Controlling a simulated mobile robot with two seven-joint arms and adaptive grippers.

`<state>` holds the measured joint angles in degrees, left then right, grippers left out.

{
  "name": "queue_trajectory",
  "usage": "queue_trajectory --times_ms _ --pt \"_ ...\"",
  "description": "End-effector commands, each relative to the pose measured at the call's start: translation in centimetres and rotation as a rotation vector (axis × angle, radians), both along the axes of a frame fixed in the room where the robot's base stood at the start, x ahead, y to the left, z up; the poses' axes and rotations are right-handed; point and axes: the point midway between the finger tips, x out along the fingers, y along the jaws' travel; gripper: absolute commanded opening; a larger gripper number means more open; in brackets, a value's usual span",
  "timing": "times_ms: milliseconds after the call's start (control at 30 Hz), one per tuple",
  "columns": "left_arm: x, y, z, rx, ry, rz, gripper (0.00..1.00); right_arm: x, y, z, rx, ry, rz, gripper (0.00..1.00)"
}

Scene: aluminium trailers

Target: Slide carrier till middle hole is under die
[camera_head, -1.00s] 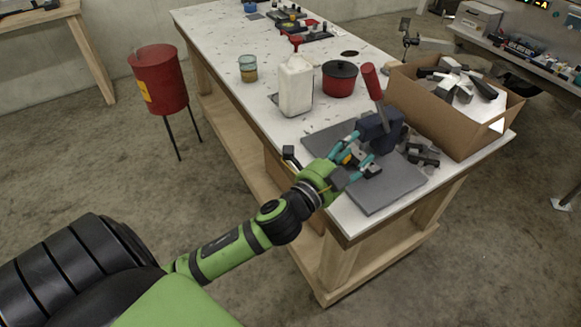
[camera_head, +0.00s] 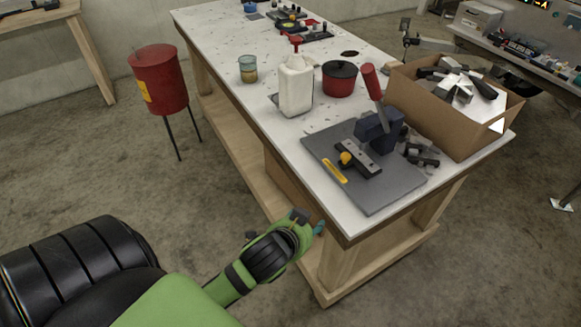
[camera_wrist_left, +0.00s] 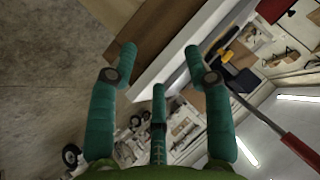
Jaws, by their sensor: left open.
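The carrier (camera_head: 358,158) is a dark bar with a light top and a yellow knob near its left end. It lies on a grey plate (camera_head: 372,196) and reaches toward the dark blue press (camera_head: 380,128), which has a raised red-handled lever (camera_head: 372,84). The die and its alignment with the middle hole cannot be made out. My left gripper (camera_head: 311,222) is off the table's front edge, apart from the carrier. In the left wrist view its teal fingers (camera_wrist_left: 160,62) are spread and empty; the red lever handle (camera_wrist_left: 300,151) shows at right. My right gripper is not in view.
A yellow strip (camera_head: 335,171) lies on the plate left of the carrier. Small dark parts (camera_head: 420,155) lie right of the press. A cardboard box (camera_head: 455,118), red pot (camera_head: 339,82) and white jug (camera_head: 296,88) stand behind. The tabletop's front corner is bare.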

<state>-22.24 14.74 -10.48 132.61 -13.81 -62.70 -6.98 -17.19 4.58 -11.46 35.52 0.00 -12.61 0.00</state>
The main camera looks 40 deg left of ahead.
Motion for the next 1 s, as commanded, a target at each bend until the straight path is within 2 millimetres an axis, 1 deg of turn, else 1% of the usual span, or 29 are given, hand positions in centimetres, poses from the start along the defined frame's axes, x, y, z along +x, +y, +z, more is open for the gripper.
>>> queue_trajectory --times_ms 100,300,500,700,1000 --pt "-1.7 -0.3 -1.7 -0.051 0.078 0.035 0.50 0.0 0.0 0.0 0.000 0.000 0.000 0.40" --pt "-4.7 -0.9 -4.3 -0.130 0.208 0.092 0.50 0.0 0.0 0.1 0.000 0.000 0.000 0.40" --pt "-6.9 -1.5 -6.5 -0.186 0.307 0.131 0.50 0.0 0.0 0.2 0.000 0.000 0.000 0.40" --pt "-8.2 -1.9 -7.5 -0.212 0.358 0.153 0.50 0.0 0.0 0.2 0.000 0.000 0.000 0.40" --pt "-8.4 -1.9 -7.7 -0.218 0.367 0.156 0.50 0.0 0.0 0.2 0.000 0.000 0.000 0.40"
